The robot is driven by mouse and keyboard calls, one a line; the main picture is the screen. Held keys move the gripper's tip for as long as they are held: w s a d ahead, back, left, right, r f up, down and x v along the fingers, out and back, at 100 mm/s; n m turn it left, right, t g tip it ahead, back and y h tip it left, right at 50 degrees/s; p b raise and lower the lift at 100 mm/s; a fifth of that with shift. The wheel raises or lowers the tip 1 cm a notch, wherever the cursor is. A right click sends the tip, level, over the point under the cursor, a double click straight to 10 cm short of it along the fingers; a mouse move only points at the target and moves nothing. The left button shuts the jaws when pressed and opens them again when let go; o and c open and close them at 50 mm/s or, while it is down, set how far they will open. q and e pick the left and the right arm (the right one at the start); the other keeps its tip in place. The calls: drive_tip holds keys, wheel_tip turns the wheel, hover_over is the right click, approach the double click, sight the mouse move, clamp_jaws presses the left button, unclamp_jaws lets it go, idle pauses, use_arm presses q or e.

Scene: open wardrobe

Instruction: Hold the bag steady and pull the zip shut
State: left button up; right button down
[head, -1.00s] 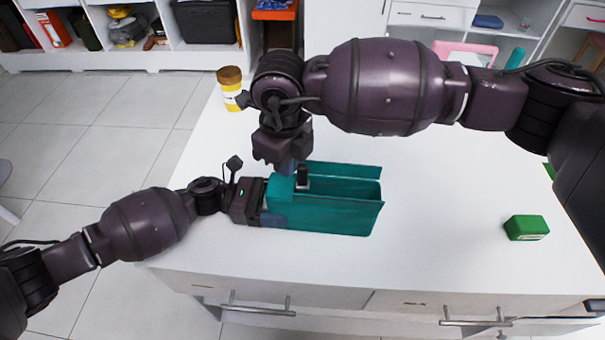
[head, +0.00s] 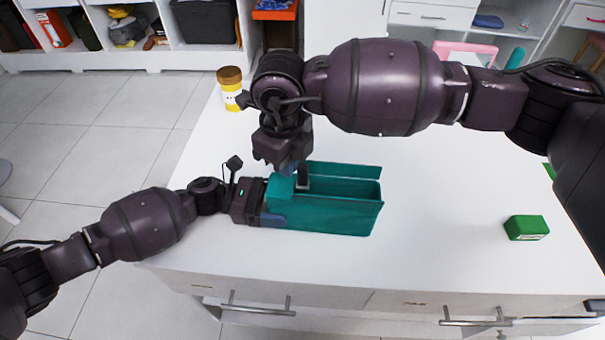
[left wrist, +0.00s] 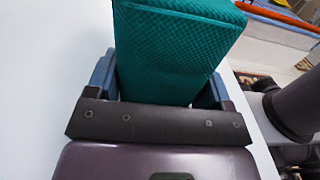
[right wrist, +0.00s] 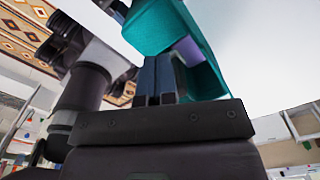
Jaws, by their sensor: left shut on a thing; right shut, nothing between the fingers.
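The teal bag (head: 335,218) lies on the white table, long side left to right. Its top is open along the middle and right, and covered at the left end. My left gripper (head: 272,204) is shut on the bag's left end; the left wrist view shows the textured teal end (left wrist: 170,55) between its fingers. My right gripper (head: 288,167) points down over the covered left part, shut and empty. A small dark upright piece, perhaps the zip pull (head: 303,178), stands just right of its fingertips. In the right wrist view a lilac block (right wrist: 188,50) shows beside the shut fingers.
A green box (head: 526,228) sits on the table at the right. A yellow-and-white jar with a brown lid (head: 231,88) stands at the back left. The table between bag and green box is clear. Drawers with handles (head: 257,308) are below the front edge.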

drive_tip(key=shift+d+f, duration=0.2)
drive_tip(key=shift+f, duration=0.1)
drive_tip(key=shift+s+d, duration=0.15)
drive_tip(key=shift+d, duration=3)
drive_tip(key=shift+s+d, duration=0.15)
drive_tip(key=shift+d, duration=3)
drive_tip(key=shift+a, duration=0.75)
wheel_tip(320, 180, up, 8)
drive_tip(key=shift+r, duration=0.25)
drive_tip(key=shift+w+r, duration=0.1)
drive_tip(key=shift+w, duration=0.05)
